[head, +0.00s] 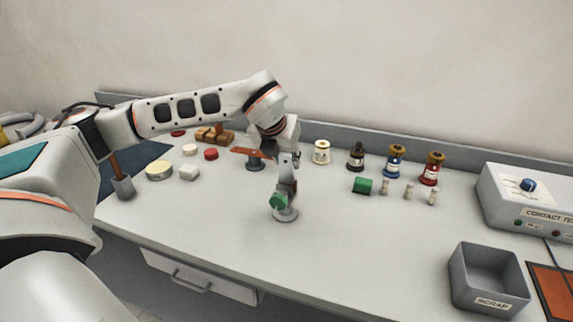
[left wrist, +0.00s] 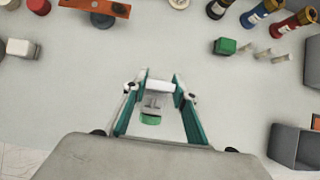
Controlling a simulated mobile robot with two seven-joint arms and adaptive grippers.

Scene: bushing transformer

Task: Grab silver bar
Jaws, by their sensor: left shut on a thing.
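My left gripper (head: 287,184) reaches down over the middle of the table. In the left wrist view its teal fingers (left wrist: 160,82) stand on both sides of a short, pale silver bar (left wrist: 158,87), and the gripper is shut on it. Just past the bar, between the fingers, a small grey piece with a green part (left wrist: 150,119) shows. In the head view the green part (head: 278,201) sits by the fingertips, above a round grey base (head: 285,215). The fingers hide most of the bar in the head view. My right gripper is not in view.
Behind the gripper is an orange bar on a stand (head: 252,153). Bushings in white (head: 321,152), black, blue and red stand at the back, with a green block (head: 362,185) before them. A grey scrap bin (head: 488,278) and contact tester (head: 530,200) are right. The front middle is clear.

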